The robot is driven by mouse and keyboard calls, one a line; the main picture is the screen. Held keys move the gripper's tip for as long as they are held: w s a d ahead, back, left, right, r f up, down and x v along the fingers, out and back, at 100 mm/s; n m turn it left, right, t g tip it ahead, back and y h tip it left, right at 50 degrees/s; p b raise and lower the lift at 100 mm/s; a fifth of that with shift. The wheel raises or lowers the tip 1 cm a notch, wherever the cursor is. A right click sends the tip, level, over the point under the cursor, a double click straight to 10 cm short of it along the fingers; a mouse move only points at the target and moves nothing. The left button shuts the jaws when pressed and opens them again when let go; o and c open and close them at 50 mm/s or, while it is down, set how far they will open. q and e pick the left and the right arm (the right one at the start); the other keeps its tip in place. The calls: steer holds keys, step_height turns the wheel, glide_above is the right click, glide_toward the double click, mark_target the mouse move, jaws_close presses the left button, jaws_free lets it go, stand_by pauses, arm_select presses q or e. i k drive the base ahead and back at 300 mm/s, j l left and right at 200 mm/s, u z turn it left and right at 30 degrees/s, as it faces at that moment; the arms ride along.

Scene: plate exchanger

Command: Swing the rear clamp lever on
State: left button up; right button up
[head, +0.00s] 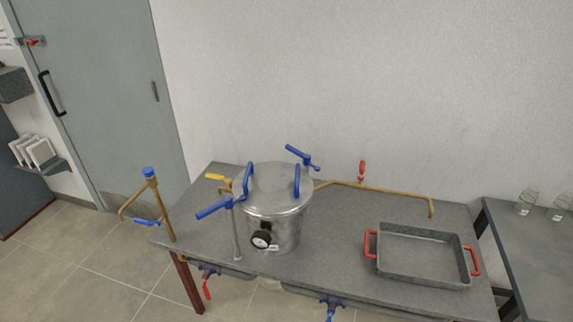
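A steel pot (273,228) with a domed lid (272,178) stands on the grey table. The lid carries two upright blue handles (297,182). The rear clamp lever (298,153), with a blue grip, is behind the lid at its right rear; its grip points up and left in the picture. Its lower post is hidden behind the pot. A second blue clamp lever (213,208) sits at the pot's front left on a metal post (235,232); its grip points left, away from the lid. Neither of my grippers is in view.
A black gauge (261,239) is on the pot's front. A brass pipe (393,190) with a red valve handle (362,170) runs behind, right of the pot. A grey tray (422,283) with red handles is at right. A brass pipe (154,187) stands at the table's left end.

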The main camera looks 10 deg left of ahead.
mark_target(306, 158)
steer(key=i+j+z, duration=0.15)
steer(key=z, duration=0.25)
steer(key=i+j+z, duration=0.25)
steer(key=z, duration=0.15)
